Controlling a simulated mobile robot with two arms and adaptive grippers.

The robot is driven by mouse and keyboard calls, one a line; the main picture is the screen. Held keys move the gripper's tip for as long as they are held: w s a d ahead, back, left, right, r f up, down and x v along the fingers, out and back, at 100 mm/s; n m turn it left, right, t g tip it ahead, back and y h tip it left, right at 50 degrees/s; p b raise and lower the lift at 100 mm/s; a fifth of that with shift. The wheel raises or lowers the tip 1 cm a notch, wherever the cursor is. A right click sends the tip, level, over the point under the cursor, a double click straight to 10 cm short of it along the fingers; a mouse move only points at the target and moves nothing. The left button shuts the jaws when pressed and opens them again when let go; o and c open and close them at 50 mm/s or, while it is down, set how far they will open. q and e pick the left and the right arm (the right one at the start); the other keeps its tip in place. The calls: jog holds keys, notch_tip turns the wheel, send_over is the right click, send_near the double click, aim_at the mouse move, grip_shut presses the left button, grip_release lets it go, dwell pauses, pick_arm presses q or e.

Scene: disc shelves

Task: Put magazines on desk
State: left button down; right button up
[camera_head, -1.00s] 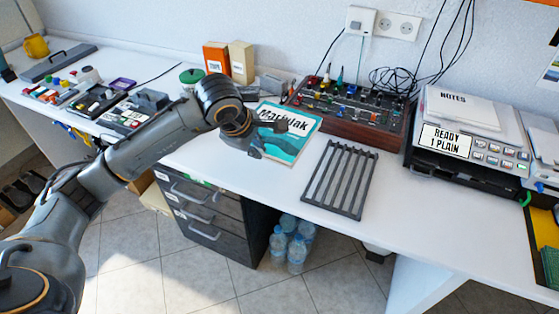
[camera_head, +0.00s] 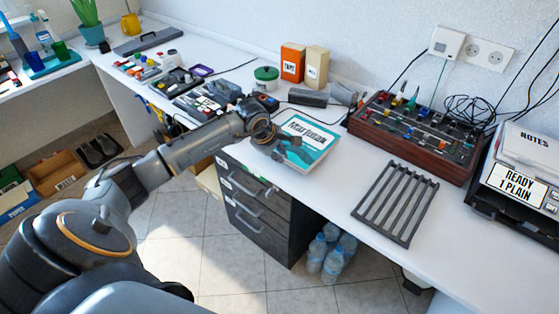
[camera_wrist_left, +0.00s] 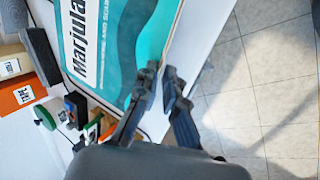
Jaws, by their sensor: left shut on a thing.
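A teal and white magazine (camera_head: 310,136) lies at the front edge of the white desk (camera_head: 332,188); whether it lies fully flat cannot be told. My left gripper (camera_head: 288,154) is at its near edge and is shut on it. In the left wrist view, the fingertips (camera_wrist_left: 162,88) meet at the magazine's lower edge, and the cover (camera_wrist_left: 120,42) fills the upper part. The exact grip is partly hidden by the fingers. My right gripper is not in view.
A slatted dark rack (camera_head: 396,203) lies right of the magazine. A knobbed wooden console (camera_head: 415,137) and a printer (camera_head: 515,185) stand behind and right. Drawers (camera_head: 255,205) and bottles (camera_head: 330,255) are below.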

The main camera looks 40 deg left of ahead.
pick_arm(q)
jog(key=shift+w+f+p, duration=0.1)
jog(key=shift+f+p, duration=0.25)
jog(key=shift+f, duration=1.15)
jog(key=c, duration=1.5)
grip_release()
jog(key=shift+o, duration=0.2)
jog(key=v, duration=1.2)
jog(key=shift+b, duration=0.4)
